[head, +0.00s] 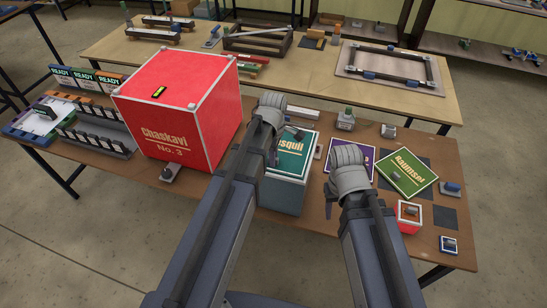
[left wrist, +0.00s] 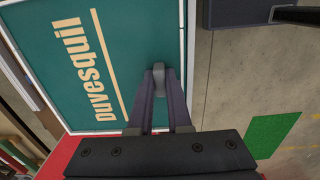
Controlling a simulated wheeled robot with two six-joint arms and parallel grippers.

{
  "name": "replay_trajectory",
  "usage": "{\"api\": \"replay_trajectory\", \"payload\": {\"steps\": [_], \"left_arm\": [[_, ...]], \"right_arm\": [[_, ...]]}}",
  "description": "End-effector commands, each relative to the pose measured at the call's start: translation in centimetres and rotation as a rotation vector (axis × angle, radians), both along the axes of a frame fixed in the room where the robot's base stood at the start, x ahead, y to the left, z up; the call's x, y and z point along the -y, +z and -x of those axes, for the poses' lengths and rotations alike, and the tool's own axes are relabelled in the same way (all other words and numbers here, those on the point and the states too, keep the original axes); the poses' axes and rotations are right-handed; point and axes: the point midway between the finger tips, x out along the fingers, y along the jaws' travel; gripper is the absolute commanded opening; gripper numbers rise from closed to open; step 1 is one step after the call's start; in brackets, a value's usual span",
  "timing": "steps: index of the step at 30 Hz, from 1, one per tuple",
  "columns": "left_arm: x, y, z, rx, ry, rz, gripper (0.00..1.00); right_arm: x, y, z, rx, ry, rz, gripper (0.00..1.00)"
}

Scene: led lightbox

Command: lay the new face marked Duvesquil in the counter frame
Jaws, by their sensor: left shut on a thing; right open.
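The teal face marked Duvesquil (head: 291,167) has a pale edge and tan lettering; my left arm covers part of it in the head view. It fills the upper left of the left wrist view (left wrist: 100,55). My left gripper (left wrist: 159,72) is shut on the small grey knob on this face. In the head view the face is at the top of a grey-teal box (head: 281,197); I cannot tell whether it touches. My right gripper (head: 328,200) is open near the purple plate, mostly hidden by its wrist. A dark rectangular frame (head: 432,72) lies on the back table; I cannot tell if it is the counter frame.
A big red Chaskavi box (head: 180,112) stands left of my left arm. A green Raumsel plate (head: 408,176) and a purple plate (head: 362,155) lie at the right. A small red box (head: 409,222) stands near the right edge. Racks with small parts (head: 95,135) fill the left end.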

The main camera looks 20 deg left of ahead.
Motion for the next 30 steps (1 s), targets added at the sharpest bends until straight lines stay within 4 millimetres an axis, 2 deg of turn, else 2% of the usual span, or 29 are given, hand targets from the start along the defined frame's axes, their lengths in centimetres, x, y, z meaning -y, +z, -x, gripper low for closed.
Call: {"api": "replay_trajectory", "payload": {"steps": [7, 8, 17, 25, 30], "left_arm": [[0.0, -0.7, 0.0, 0.000, 0.000, 0.000, 0.00], [0.0, -0.6, 0.0, 0.000, 0.000, 0.000, 0.19], [0.0, -0.6, 0.0, 0.000, 0.000, 0.000, 0.51], [0.0, -0.5, 0.0, 0.000, 0.000, 0.000, 0.51], [0.0, 0.4, 0.0, 0.000, 0.000, 0.000, 0.51]], "right_arm": [[0.0, -0.7, 0.0, 0.000, 0.000, 0.000, 0.50], [0.0, -0.6, 0.0, 0.000, 0.000, 0.000, 0.50], [0.0, -0.6, 0.0, 0.000, 0.000, 0.000, 0.50], [0.0, -0.5, 0.0, 0.000, -0.001, 0.000, 0.50], [0.0, 0.4, 0.0, 0.000, -0.001, 0.000, 0.50]]}}
